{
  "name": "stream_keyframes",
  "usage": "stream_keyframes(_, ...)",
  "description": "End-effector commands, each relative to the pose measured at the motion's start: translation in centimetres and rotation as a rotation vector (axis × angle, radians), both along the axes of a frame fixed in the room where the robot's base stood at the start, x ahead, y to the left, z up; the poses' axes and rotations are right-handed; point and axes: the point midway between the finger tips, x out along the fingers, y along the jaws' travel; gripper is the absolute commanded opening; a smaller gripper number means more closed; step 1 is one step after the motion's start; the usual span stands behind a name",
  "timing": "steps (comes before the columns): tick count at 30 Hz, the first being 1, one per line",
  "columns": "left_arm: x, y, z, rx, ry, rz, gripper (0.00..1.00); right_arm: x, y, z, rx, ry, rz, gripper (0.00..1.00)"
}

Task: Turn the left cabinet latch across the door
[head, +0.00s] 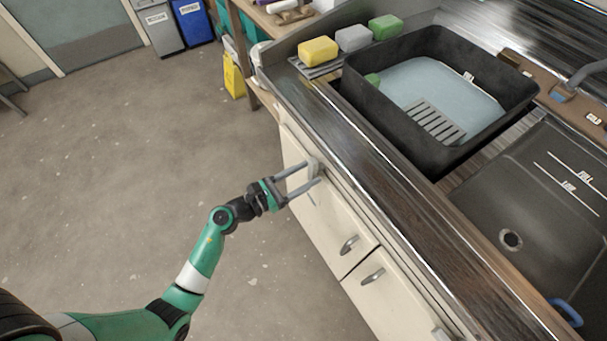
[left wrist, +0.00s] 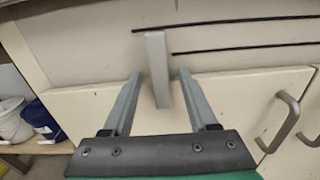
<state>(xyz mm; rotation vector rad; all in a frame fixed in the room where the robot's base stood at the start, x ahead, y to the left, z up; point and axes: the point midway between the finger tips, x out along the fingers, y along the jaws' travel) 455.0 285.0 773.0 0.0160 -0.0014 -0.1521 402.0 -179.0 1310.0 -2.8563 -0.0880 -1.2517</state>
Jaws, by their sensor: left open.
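The left cabinet latch, a pale grey bar (left wrist: 158,70), sits between the finger tips of my left gripper (left wrist: 160,76) in the left wrist view. It looks upright in that view, its lower end passing the top edge of the cream door (left wrist: 75,105). A visible gap remains on both sides of it, so the fingers appear not to touch it. In the head view my left gripper (head: 309,177) reaches the cabinet front, and the latch (head: 313,166) is partly hidden by the fingers. My right gripper is not in view.
Door handles (head: 349,245) (left wrist: 283,122) stick out right of the gripper. The dark counter edge (head: 375,165) runs above the cabinet. A black tub (head: 395,118) and sink (head: 540,185) are on top. The floor (head: 120,170) left of the cabinet is clear.

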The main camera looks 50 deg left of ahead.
Motion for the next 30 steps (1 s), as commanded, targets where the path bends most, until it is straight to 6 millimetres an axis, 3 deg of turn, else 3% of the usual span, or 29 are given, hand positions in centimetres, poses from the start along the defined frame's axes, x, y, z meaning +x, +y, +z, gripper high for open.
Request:
stream_keyframes(5, -1.2, 0.3, 0.0, -0.004, 0.003, 0.003, 0.59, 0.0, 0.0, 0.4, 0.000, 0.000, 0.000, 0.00)
stream_keyframes(18, -10.4, 1.8, 0.1, -0.003, 0.002, 0.006, 0.59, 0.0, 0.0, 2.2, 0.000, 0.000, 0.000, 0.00)
stream_keyframes(23, -11.5, 1.8, 0.0, 0.000, 0.000, 0.002, 0.59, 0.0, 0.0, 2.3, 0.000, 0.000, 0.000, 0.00)
stream_keyframes(30, -11.5, 1.7, 0.0, 0.000, 0.000, -0.001, 0.59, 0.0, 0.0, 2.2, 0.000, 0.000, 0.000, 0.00)
